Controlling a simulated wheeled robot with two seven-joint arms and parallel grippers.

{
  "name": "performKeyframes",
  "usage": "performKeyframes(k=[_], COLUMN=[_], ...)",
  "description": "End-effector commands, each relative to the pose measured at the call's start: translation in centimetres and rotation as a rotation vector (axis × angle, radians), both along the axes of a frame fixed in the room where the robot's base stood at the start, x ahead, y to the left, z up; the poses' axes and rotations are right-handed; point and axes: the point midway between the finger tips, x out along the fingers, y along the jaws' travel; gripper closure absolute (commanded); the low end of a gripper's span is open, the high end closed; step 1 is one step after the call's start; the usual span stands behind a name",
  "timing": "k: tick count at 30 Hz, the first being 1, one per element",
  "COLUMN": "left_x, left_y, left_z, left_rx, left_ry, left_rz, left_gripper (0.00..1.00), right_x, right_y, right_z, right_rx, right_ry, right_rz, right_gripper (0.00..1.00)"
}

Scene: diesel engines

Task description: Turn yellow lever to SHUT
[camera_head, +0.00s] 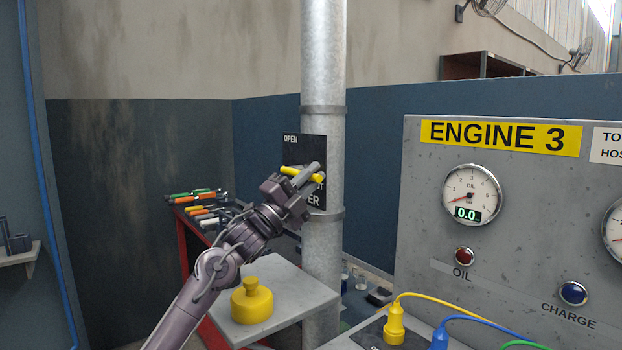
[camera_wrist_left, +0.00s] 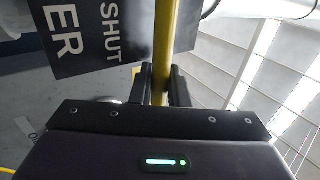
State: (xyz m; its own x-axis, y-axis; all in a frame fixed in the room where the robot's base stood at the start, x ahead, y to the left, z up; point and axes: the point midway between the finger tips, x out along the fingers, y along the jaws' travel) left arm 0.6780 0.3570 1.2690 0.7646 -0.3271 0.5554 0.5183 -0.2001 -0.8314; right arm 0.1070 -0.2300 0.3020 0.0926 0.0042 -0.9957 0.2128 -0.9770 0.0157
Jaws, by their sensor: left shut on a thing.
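The yellow lever (camera_head: 287,170) lies near horizontal, tilted slightly down to the right, in front of a black sign plate (camera_head: 305,150). The plate reads OPEN at the top; lower lettering is partly covered by my gripper in the head view. In the left wrist view the plate (camera_wrist_left: 110,35) shows SHUT and part of a word ending in PER, beside the lever (camera_wrist_left: 165,45). My left gripper (camera_head: 311,176) is at the lever, its fingers (camera_wrist_left: 161,88) on either side of the bar and shut on it. My right gripper is not in view.
The plate is by a grey vertical pipe (camera_head: 323,60). A yellow knobbed object (camera_head: 252,303) stands on a grey shelf (camera_head: 300,290) below. The Engine 3 panel (camera_head: 420,220) with gauge stands to the right. A red tool cart (camera_head: 182,235) is behind my arm.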

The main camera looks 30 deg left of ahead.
Motion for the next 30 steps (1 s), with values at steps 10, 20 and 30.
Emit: performKeyframes(k=[10,20,30], left_x=[0.0,-2.4,-5.6], left_y=[0.1,1.2,2.5], left_z=[0.1,-2.3,-4.3], left_rx=[-0.001,0.002,0.0], left_ry=[-0.003,0.001,-0.001], left_rz=[0.002,0.004,0.003], left_gripper=[0.79,0.79,0.79], right_x=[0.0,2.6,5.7], right_y=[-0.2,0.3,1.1], right_z=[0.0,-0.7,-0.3], right_rx=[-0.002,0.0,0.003], right_ry=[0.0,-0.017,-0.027], right_rz=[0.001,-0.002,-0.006], right_gripper=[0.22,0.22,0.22])
